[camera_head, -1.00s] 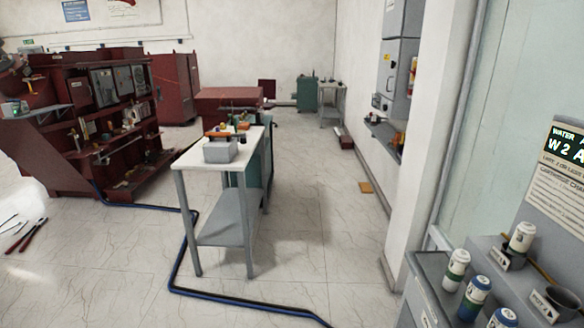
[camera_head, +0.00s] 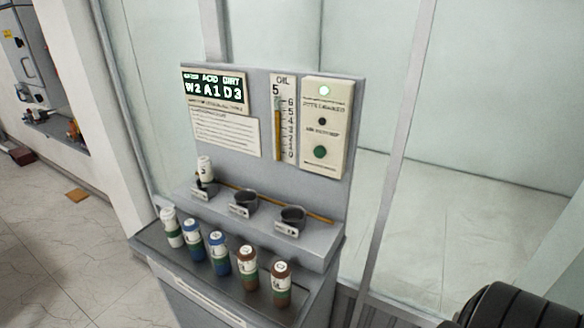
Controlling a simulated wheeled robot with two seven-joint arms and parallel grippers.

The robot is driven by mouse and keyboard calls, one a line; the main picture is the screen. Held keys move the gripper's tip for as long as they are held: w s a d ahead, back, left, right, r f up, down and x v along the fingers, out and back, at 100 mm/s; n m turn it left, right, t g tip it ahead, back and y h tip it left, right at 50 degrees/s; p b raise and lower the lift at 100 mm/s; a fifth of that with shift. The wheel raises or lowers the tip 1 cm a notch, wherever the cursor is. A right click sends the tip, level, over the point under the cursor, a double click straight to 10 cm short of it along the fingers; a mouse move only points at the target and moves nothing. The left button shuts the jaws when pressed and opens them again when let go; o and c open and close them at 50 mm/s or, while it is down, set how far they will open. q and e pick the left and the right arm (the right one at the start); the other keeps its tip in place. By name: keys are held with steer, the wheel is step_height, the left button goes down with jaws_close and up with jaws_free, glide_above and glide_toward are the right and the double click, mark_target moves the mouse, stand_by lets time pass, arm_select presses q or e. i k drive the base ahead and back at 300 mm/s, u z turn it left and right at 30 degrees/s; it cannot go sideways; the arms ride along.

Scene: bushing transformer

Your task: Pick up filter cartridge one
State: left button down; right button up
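A row of several filter cartridges stands upright on the front ledge of a grey stand: a white one (camera_head: 172,228) at the left, two blue ones (camera_head: 193,241) (camera_head: 219,254), and two brown ones (camera_head: 247,268) (camera_head: 281,284). Another white-topped cartridge (camera_head: 205,170) sits upright in the left holder on the step behind. The middle holder (camera_head: 244,202) and right holder (camera_head: 291,219) hold no cartridge. The cartridge numbers are too small to read, so I cannot tell which is number one. Neither of my grippers is in view.
The stand's back panel (camera_head: 225,168) carries a lit "W2 A1 D3" display (camera_head: 214,92), an oil gauge (camera_head: 282,120) and a box with a green button (camera_head: 320,152). Glass panes stand behind.

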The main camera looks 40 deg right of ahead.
mark_target(203, 163)
steer(key=z, duration=0.4)
steer(key=k, duration=0.4)
steer(key=z, duration=0.85)
steer(key=i, duration=0.85)
steer(key=u, duration=0.1)
